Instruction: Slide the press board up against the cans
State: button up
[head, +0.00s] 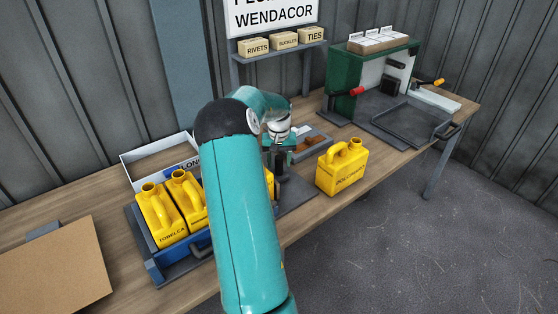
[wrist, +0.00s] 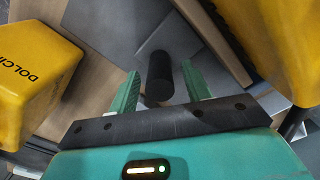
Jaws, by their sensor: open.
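Yellow cans (head: 160,215) stand side by side in a blue tray (head: 155,262) on the bench; one reads TOBELCA, and another is mostly hidden behind my arm. A separate yellow can (head: 342,170) stands to their right; it shows at the left of the wrist view (wrist: 30,65). My gripper (wrist: 160,88) is open, its green fingers on either side of an upright black cylindrical handle (wrist: 160,72). Contact cannot be told. A grey plate (wrist: 150,45) lies around the handle; whether it is the press board is unclear. In the head view my arm hides much of this area.
A white open box (head: 135,163) stands behind the tray. A brown board (head: 55,268) lies at the left. A green-framed station with a dark tray (head: 410,118) fills the right end. A shelf of small boxes (head: 284,41) is behind.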

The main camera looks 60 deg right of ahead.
grip_shut()
jog(key=a, duration=0.1)
jog(key=w+a, duration=0.1)
jog(key=a, duration=0.1)
jog(key=shift+w+a, duration=0.3)
jog(key=shift+w, duration=0.1)
grip_release()
jog(key=shift+r, duration=0.1)
notch_tip(320, 180, up, 14)
